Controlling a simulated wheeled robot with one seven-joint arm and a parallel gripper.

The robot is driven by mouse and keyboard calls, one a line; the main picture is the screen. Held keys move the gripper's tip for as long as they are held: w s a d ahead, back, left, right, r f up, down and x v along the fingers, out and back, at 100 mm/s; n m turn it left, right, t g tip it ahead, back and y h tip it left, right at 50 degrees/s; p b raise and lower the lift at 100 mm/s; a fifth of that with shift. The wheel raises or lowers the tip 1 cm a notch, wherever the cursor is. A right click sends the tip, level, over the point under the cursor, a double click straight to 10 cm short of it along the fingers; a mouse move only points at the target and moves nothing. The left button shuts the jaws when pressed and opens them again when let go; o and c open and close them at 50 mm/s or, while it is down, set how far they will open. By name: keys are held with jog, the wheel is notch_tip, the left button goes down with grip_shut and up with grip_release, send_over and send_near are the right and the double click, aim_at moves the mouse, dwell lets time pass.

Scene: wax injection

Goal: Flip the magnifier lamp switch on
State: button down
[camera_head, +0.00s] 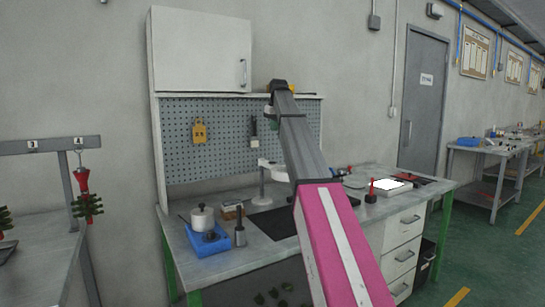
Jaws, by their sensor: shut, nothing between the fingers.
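The magnifier lamp (263,186) appears to be the white post with a white arm on the workbench, in front of the pegboard. Its right part passes behind my arm, so its head is largely hidden. I cannot make out its switch. My arm, pink then dark grey, rises from the bottom right of centre up to a dark joint in front of the shelf edge. My gripper cannot be made out; it is hidden behind the arm or too small to tell.
The workbench (340,217) holds a blue tray (209,243) with a white pot, a dark cylinder (240,228) and a bright white panel (385,184). A pegboard (222,132) and white cabinet (200,50) stand behind. Open floor lies right of the bench.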

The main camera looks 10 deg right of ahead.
jog(key=shift+f, duration=0.15)
send_near(274, 163)
jog(key=w+f, duration=0.1)
jog(key=f, duration=0.2)
jog(key=w+a+f, duration=0.1)
jog(key=f, duration=0.1)
jog(key=shift+w+a+f, duration=0.1)
jog(key=shift+w, duration=0.25)
jog(key=shift+f, duration=0.5)
jog(key=shift+s+d+f+t+y, duration=0.2)
jog(key=shift+s+f+t+y, duration=0.1)
jog(key=shift+s+f+t, duration=0.25)
jog(key=shift+w+r, duration=0.15)
jog(key=shift+w, duration=0.15)
jog(key=shift+w+a, duration=0.1)
jog(key=shift+w, duration=0.05)
jog(key=shift+w+a+r, duration=0.15)
jog(key=shift+w+a, duration=0.1)
jog(key=shift+w, duration=0.35)
